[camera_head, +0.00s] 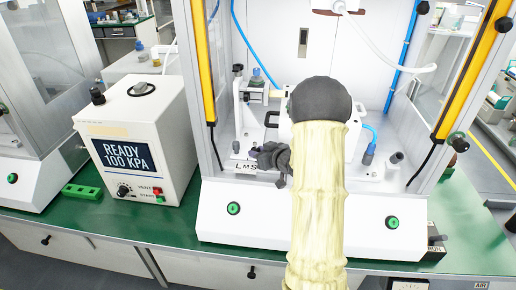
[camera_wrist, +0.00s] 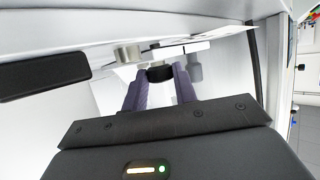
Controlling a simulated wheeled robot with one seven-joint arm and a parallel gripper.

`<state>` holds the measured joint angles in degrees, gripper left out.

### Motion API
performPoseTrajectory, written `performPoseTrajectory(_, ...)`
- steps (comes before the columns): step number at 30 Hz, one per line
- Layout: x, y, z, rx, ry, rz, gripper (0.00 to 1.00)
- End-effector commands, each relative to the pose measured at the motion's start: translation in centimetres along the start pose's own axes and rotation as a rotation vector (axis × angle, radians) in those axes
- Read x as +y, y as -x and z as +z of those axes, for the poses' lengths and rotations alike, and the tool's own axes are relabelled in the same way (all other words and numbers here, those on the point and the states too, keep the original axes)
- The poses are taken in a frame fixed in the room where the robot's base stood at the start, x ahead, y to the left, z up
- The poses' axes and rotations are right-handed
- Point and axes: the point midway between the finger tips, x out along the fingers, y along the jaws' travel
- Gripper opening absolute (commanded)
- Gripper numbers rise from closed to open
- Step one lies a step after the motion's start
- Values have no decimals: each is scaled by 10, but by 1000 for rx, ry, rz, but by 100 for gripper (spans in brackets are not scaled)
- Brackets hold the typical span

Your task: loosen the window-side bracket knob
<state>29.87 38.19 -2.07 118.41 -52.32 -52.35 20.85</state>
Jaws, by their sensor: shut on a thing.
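My gripper (camera_head: 272,160) is inside the press enclosure, low and just left of my sleeved arm. In the wrist view my gripper (camera_wrist: 159,72) has its two grey-purple fingers on either side of a small black knob (camera_wrist: 160,75), shut on it. The knob sits below a pale metal bracket part (camera_wrist: 165,52). In the head view this knob is hidden by my gripper and arm. A pale upright bracket (camera_head: 241,108) with a dark knob on top (camera_head: 238,68) stands to the left of my gripper. I cannot tell from the picture which side is the window side.
My arm covers the middle of the press. Yellow-and-black posts (camera_head: 204,70) frame the opening. A control box (camera_head: 140,140) reading "READY 100 KPA" stands left, with a green block (camera_head: 82,191). Green buttons (camera_head: 233,208) are on the front panel. A blue hose fitting (camera_head: 368,153) is at right.

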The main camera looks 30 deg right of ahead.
Motion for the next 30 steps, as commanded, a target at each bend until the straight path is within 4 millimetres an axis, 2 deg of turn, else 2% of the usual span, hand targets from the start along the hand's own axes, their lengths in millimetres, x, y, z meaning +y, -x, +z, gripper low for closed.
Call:
performPoseTrajectory(9, 2, 0, 0, -3, 31, -77, 5)
performPoseTrajectory(21, 2, 0, 2, -3, 35, -84, 5)
performPoseTrajectory(22, 2, 0, 2, -3, 35, -84, 30)
performPoseTrajectory(25, 2, 0, 2, -3, 35, -84, 50)
performPoseTrajectory(30, 2, 0, 1, -2, 35, -83, 50)
